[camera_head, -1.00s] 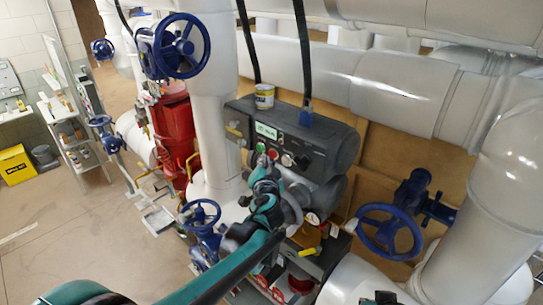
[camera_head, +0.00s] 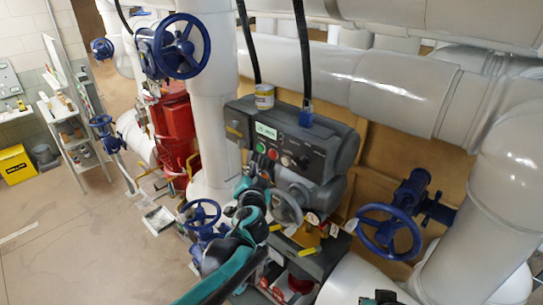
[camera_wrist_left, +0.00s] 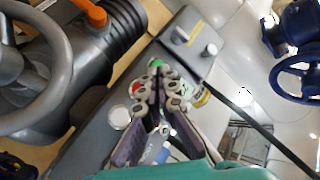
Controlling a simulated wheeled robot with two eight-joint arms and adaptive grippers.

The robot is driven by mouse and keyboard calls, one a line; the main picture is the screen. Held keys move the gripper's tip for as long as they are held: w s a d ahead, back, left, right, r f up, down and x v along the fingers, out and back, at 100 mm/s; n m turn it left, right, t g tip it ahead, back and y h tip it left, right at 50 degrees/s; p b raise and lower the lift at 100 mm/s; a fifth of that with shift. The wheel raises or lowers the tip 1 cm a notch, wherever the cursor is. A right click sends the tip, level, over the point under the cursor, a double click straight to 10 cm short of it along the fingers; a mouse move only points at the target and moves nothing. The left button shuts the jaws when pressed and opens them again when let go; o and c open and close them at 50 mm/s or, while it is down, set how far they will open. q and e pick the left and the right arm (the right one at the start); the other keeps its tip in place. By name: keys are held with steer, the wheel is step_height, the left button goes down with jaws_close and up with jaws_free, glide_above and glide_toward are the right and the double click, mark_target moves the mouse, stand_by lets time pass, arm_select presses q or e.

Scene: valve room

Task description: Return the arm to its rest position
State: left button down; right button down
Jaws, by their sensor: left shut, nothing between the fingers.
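My left arm, teal and black, comes up from the bottom of the head view. My left gripper (camera_head: 256,168) is in front of the grey control box (camera_head: 325,143). In the left wrist view the finger pads (camera_wrist_left: 158,88) are together and hold nothing. They point at the box's panel, near a green button (camera_wrist_left: 155,62) and a red button (camera_wrist_left: 135,88). I cannot tell how far the fingertips are from the panel.
A grey handwheel (camera_head: 287,208) stands close right of the left wrist. Blue valve wheels are at lower left (camera_head: 199,216), upper left (camera_head: 184,46) and right (camera_head: 388,231). A thick white pipe (camera_head: 212,110) rises left of the box. Open floor (camera_head: 80,230) lies to the left.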

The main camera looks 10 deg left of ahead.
arm_select(q)
steer(key=s+a+f+n+g+y+b, duration=0.1)
steer(key=s+a+f+n+g+b, duration=0.2)
steer(key=s+f+b, duration=0.65)
steer(key=s+a+f+n+g+b, duration=0.15)
steer(key=s+a+f+b, duration=0.45)
steer(key=f, duration=0.7)
steer(key=s+d+f+g+h+b, duration=0.1)
steer(key=s+d+f+g+b, duration=0.1)
steer(key=s+f+b, duration=0.4)
steer(key=s+d+f+n+g+h+b, duration=0.1)
steer(key=s+f+b, duration=0.6)
steer(key=f, duration=0.7)
steer(key=shift+s+d+g+h, duration=0.7)
steer(key=shift+g+h, duration=0.05)
steer(key=shift+h, duration=0.05)
steer(key=shift+f, duration=0.1)
